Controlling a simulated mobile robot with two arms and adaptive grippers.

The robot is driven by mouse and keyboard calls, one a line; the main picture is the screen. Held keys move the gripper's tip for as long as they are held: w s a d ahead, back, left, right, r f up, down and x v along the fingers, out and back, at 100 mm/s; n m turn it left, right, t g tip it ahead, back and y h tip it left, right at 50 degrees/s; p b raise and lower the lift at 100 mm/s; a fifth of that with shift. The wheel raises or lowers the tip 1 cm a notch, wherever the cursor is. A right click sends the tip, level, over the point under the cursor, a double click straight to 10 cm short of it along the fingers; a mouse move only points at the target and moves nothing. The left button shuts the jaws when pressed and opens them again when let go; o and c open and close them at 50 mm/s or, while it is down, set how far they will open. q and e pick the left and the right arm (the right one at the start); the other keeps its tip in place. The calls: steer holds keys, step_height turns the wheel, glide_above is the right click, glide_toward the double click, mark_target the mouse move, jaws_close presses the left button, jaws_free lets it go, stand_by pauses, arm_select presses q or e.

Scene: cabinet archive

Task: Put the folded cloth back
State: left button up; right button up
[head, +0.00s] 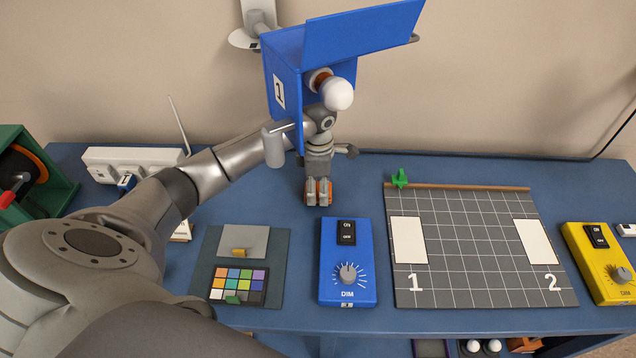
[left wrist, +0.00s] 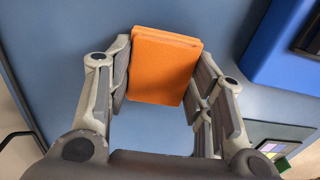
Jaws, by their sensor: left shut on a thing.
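The folded cloth (left wrist: 165,65) is an orange, flat, squared pad. In the left wrist view it sits between the two fingers of my left gripper, which are shut on it. In the head view my left gripper (head: 318,192) points down over the blue table, behind the blue DIM box (head: 348,262). Only small orange edges of the cloth show there around the fingertips. I cannot tell whether the cloth touches the table. My right gripper is not in view.
A blue lamp box (head: 283,82) with a white bulb (head: 337,94) stands above my left wrist. A grid board (head: 470,255) lies at right, a dark mat (head: 272,275) with colour chart at left. A yellow box (head: 600,262) and power strip (head: 130,160) flank them.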

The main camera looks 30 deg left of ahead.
arm_select(q)
steer(key=shift+a+f, duration=0.1)
steer(key=shift+f, duration=0.15)
steer(key=o, duration=0.5)
steer(key=shift+b, duration=0.35)
steer(key=o, duration=0.4)
